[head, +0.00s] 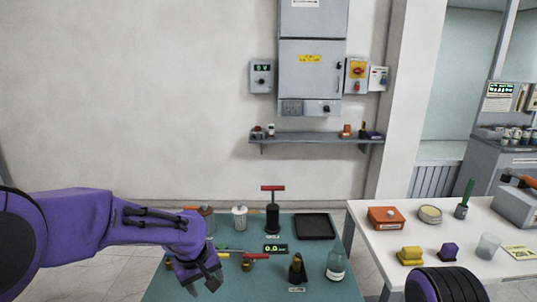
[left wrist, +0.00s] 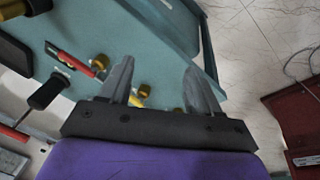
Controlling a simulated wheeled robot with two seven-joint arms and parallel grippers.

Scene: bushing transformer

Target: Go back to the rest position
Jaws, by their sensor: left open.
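My left arm is purple and comes in from the left in the head view. Its gripper (head: 202,278) hangs over the front left of the teal table (head: 322,290). In the left wrist view the two grey fingers (left wrist: 160,85) are spread with nothing between them but the table edge and floor behind. Small brass pieces (left wrist: 144,91) lie on the table close to the fingers. A rounded purple and black part of mine shows at the bottom right of the head view. My right gripper is not visible.
A white table (head: 380,250) with several items stands right. A wall shelf (head: 315,139) is behind.

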